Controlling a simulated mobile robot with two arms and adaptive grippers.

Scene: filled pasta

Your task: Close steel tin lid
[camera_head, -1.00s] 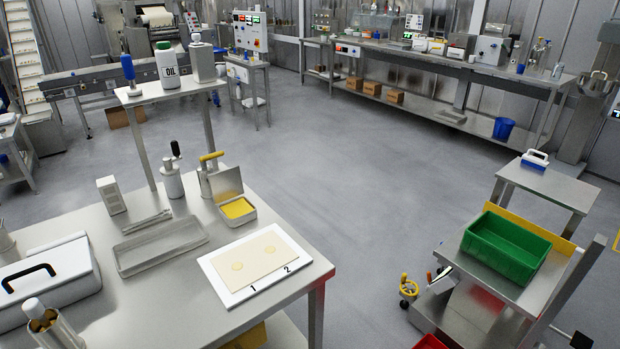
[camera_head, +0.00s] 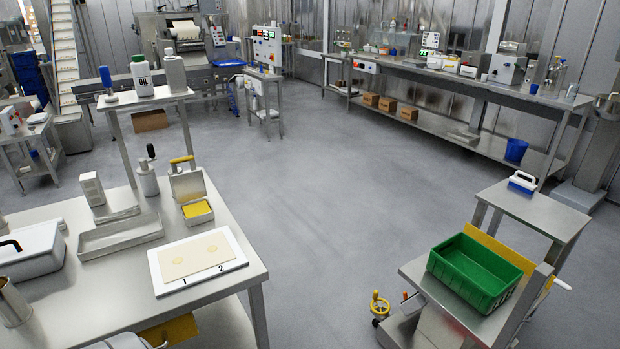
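The steel tin (camera_head: 198,212) stands on the steel table at the left, with a yellow filling inside. Its lid (camera_head: 187,185) is open and stands up at the tin's back edge. A yellow-handled thing (camera_head: 182,160) shows just behind the lid, partly hidden by it. Neither of my grippers is in view.
A green crate (camera_head: 474,275) stands at the right. Open floor lies between.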

